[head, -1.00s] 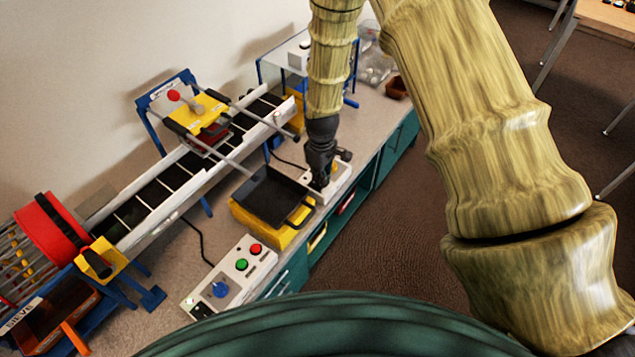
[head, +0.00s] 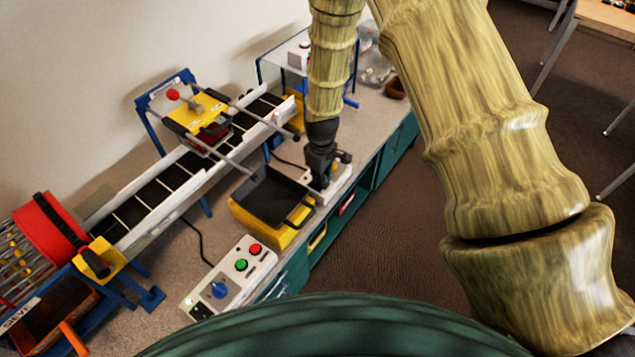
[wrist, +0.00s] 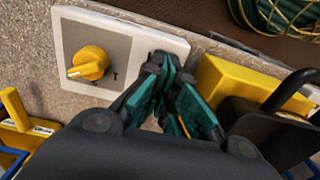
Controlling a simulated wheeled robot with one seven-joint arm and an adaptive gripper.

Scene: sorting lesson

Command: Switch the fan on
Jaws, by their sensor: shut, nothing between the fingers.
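A white control box with a grey plate (wrist: 62,37) lies under my gripper in the wrist view. A yellow rotary knob (wrist: 89,63) sits on the plate, its pointer end toward the lower left, with a small dark mark on the plate at its lower right. My gripper (wrist: 168,62) is shut and empty, its teal fingertips over the box's edge, to the right of the knob and apart from it. In the head view my gripper (head: 320,184) covers much of this box (head: 342,183). I cannot tell which thing is the fan.
A yellow box with a black tray (head: 270,197) stands to the left of my gripper. Another panel (head: 233,277) with red and green buttons and a blue knob lies nearer. A sloping conveyor (head: 150,205) and red drum (head: 52,230) fill the left. The counter's front edge is close.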

